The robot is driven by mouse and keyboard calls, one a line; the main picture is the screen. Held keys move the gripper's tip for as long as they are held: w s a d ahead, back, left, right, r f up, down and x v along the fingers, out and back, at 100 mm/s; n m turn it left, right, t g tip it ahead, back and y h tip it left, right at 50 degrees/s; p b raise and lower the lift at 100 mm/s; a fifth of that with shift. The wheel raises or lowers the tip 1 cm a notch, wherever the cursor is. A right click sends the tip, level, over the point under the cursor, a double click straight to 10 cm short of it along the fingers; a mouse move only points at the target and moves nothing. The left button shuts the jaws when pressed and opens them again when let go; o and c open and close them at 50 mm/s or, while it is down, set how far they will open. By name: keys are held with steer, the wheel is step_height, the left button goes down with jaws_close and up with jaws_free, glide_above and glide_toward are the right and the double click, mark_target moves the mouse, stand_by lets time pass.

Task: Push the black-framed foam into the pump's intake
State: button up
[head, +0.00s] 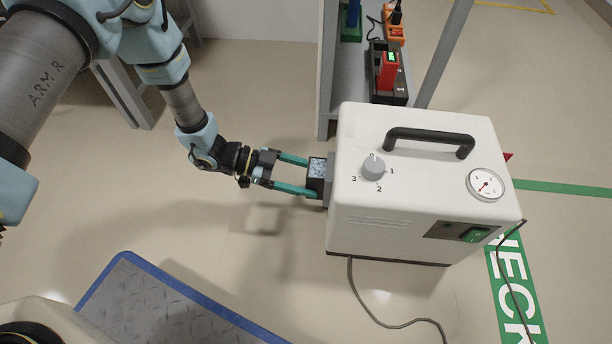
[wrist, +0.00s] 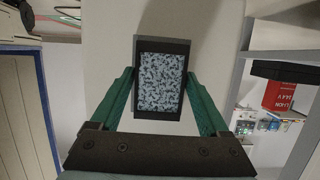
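The pump (head: 425,190) is a white box with a black handle, a grey dial and a round gauge. It stands upright on the floor right of my gripper. A grey intake housing (head: 331,180) juts from its left side. The black-framed foam (head: 317,172), with speckled grey foam, is between my gripper's (head: 312,179) teal fingertips, right at this housing. In the wrist view the foam (wrist: 162,82) faces me, with a fingertip against each long side of the frame. The frame hides the intake opening, so I cannot tell how deep it sits.
A grey rack (head: 327,70) with a red battery (head: 389,71) in a black charger stands behind the pump. A dark cable (head: 395,325) runs over the floor in front. A blue-edged grey plate (head: 165,305) lies at lower left.

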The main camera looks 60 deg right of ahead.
steer(key=shift+o, duration=1.4)
steer(key=p+v, duration=0.4)
steer(key=v, duration=0.6)
steer(key=shift+w, duration=0.35)
steer(key=shift+a+r, duration=0.1)
